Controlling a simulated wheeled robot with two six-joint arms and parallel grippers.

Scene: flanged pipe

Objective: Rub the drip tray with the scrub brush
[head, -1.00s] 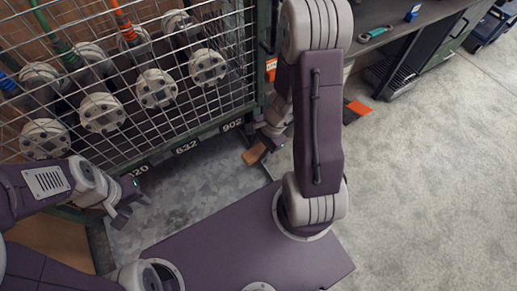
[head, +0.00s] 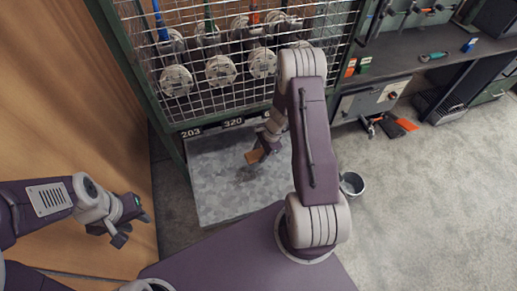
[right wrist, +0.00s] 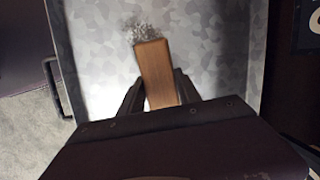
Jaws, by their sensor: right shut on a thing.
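The drip tray (head: 215,200) is a flat, mottled grey metal sheet on the floor below the wire cage. A darker speckled patch lies on it near the brush. My right gripper (head: 262,152) is over the tray, shut on the wooden scrub brush (head: 252,156). In the right wrist view the brush (right wrist: 154,70) sticks out between the fingers (right wrist: 155,95), with the dark patch just beyond its tip. Whether the bristles touch the tray (right wrist: 215,60) is hidden. My left gripper (head: 130,225) is open and empty, left of the tray by the wooden panel.
A wire cage (head: 215,35) with flanged pipes stands behind the tray. A wooden panel (head: 75,120) is close on the left. A bucket (head: 352,184) stands on the floor to the right, and a workbench (head: 430,65) is at the back right. Open floor lies right.

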